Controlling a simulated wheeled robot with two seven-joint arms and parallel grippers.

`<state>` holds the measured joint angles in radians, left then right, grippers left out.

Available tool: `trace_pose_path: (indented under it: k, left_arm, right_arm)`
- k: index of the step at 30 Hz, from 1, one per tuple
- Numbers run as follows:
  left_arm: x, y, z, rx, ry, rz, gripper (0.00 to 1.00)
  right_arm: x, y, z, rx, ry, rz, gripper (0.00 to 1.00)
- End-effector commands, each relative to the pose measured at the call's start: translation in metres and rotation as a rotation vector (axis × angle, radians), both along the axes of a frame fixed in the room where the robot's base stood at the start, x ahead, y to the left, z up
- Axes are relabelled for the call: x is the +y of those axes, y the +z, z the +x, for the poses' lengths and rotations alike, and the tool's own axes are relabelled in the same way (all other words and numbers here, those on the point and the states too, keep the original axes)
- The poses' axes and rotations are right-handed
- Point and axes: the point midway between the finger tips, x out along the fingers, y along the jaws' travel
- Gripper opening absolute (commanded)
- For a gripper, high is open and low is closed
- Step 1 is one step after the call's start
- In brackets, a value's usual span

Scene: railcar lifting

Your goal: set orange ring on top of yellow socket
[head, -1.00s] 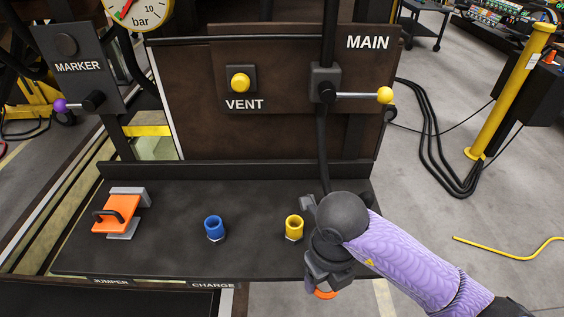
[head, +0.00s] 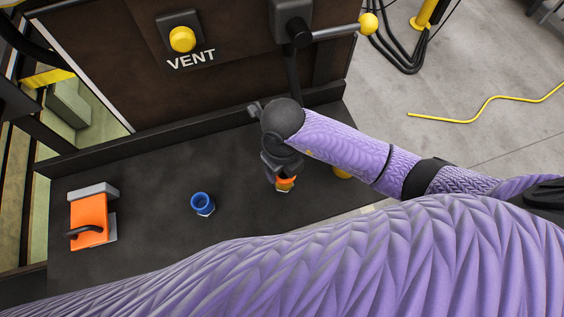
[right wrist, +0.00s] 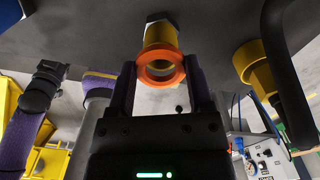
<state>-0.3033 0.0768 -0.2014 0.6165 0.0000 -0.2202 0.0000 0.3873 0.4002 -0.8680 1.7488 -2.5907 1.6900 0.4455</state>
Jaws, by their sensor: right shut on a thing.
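My right gripper (head: 284,174) points down over the yellow socket (head: 283,189) and is shut on the orange ring (head: 287,180). In the right wrist view the orange ring (right wrist: 161,83) sits between the two fingertips, in line with the open end of the yellow socket (right wrist: 160,35). The ring overlaps the socket's end in that view; I cannot tell whether they touch. In the head view my gripper and the ring hide most of the socket. My left gripper is not in view.
A blue socket (head: 203,204) and an orange block with a dark handle (head: 88,218) stand on the dark shelf (head: 150,190) to the left. A raised panel with a yellow VENT button (head: 182,39) stands behind. Another yellow part (head: 342,172) shows beneath my right forearm.

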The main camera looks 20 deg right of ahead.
Motion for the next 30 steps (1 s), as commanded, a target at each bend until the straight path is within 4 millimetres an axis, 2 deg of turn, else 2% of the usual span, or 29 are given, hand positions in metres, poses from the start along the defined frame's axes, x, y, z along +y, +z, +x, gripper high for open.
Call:
trace_pose_path:
  k: [16,17,21,27,30]
  left_arm:
    - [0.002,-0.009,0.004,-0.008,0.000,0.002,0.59]
    - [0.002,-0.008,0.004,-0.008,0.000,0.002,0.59]
    - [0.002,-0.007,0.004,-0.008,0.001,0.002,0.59]
    - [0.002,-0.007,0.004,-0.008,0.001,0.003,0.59]
    - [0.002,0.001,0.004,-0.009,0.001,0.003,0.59]
  right_arm:
    - [0.000,-0.011,0.000,0.000,0.000,-0.001,0.11]
    - [0.000,-0.010,0.000,0.000,0.000,-0.001,0.72]
    - [0.000,-0.009,0.000,0.000,0.000,-0.001,1.00]
    - [0.000,-0.009,0.000,0.000,0.000,-0.001,1.00]
    - [0.000,0.001,0.000,0.000,0.000,0.001,1.00]
